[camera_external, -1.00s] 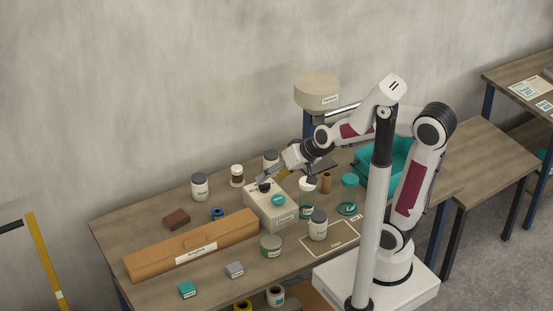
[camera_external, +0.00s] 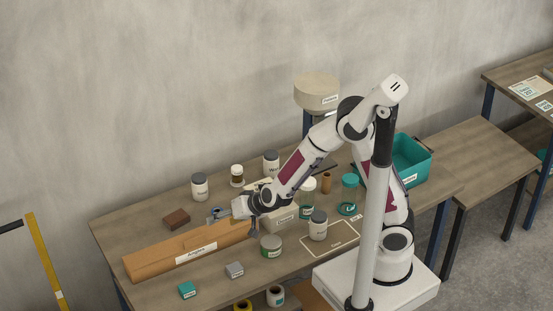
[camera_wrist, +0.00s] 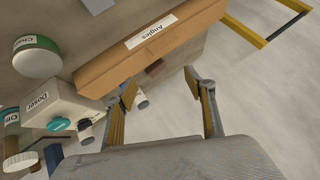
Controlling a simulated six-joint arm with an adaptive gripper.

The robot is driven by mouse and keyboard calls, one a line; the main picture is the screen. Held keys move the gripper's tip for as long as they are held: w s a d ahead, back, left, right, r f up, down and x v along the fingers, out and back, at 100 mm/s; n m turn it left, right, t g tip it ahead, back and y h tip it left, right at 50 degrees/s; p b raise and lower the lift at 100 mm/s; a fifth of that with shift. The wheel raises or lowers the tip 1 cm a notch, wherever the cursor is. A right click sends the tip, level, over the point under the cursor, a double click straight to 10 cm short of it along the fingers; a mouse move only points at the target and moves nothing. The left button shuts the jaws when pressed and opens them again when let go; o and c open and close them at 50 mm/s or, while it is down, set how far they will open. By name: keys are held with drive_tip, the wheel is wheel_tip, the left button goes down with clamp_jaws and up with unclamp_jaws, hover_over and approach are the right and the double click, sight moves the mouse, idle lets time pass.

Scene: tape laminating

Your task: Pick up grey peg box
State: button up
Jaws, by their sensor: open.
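The grey peg box (camera_external: 235,269) is a small grey block with a white label. It sits on the table in front of the long brown Angles box (camera_external: 150,267). My gripper (camera_external: 214,217) is above the back edge of the Angles box, behind and left of the grey box and apart from it. In the wrist view my gripper (camera_wrist: 160,78) is open with nothing between the fingers. A pale grey piece at that view's top edge may be the grey box; I cannot tell.
The Doser box (camera_wrist: 65,110) is close to my gripper. A brown block (camera_external: 176,219) lies behind the Angles box.

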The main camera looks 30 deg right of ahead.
sight(237, 272)
drive_tip(key=s+f+t+h, duration=0.1)
drive_tip(key=s+f, duration=0.2)
drive_tip(key=f, duration=0.2)
drive_tip(key=s+f+t+h, duration=0.2)
drive_tip(key=s+f, duration=0.2)
drive_tip(key=f, duration=0.2)
drive_tip(key=s+f+n+t+h, duration=0.1)
drive_tip(key=s+f+t, duration=0.1)
drive_tip(key=f, duration=0.3)
drive_tip(key=shift+s+f, duration=0.2)
drive_tip(key=shift+s, duration=0.6)
drive_tip(key=shift+s+d+f+n+t, duration=0.25)
drive_tip(key=shift+s+f+n+t, duration=0.15)
drive_tip(key=shift+s, duration=0.1)
drive_tip(key=shift+w, duration=0.1)
drive_tip(key=shift+x, duration=1.2)
drive_tip(key=shift+w, duration=0.15)
drive_tip(key=shift+x, duration=2.45)
drive_tip(key=shift+a, duration=0.1)
drive_tip(key=c, duration=1.2)
